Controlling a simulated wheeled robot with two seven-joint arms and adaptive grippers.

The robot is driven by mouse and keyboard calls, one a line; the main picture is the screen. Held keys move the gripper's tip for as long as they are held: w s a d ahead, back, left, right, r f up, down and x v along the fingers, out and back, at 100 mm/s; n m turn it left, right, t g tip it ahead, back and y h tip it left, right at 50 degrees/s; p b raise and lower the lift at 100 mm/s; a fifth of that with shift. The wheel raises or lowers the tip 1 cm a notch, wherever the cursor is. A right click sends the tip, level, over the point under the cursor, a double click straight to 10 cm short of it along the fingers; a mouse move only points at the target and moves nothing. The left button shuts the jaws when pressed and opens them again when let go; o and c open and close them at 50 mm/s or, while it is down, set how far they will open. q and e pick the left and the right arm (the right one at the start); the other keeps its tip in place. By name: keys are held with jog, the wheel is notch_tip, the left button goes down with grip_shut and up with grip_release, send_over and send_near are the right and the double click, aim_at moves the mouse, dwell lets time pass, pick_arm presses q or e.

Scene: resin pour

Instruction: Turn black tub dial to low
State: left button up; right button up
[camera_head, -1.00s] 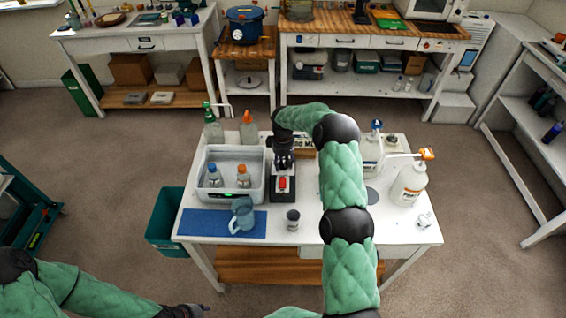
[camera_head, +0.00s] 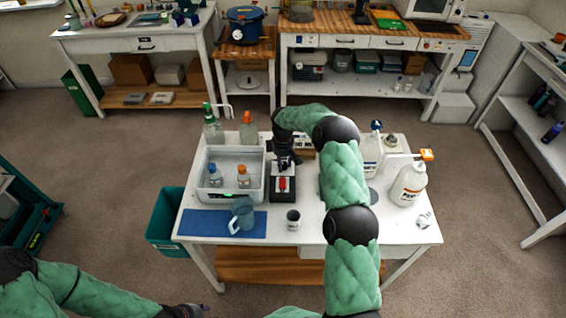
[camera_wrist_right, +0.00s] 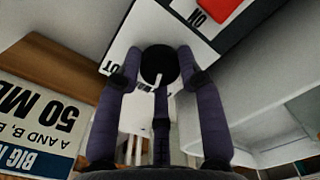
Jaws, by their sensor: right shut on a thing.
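The black tub dial (camera_wrist_right: 158,66) shows in the right wrist view as a round black knob on a white panel with partly covered lettering. My right gripper (camera_wrist_right: 160,80) is shut on the dial, with its fingers around it. In the head view my right gripper (camera_head: 285,160) reaches down at the back of the black control box (camera_head: 284,196) and hides the dial there. The box has a red switch (camera_head: 282,184) on its front part. Which mark the dial points at cannot be read. My left gripper (camera_head: 186,311) is at the bottom edge, away from the table; its fingers are unclear.
A clear tub (camera_head: 206,196) with two small bottles stands left of the box. A blue jug (camera_head: 242,213) is on a blue mat (camera_head: 190,224). A small dark cup (camera_head: 293,220) stands in front. A white pump bottle (camera_head: 408,184) is at the right, and sprayers stand behind the tub.

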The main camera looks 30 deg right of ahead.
jog(key=n, duration=0.5)
dwell(0.5)
jog(key=o, duration=1.2)
jog(key=shift+c, duration=0.2)
notch_tip(320, 180, up, 12)
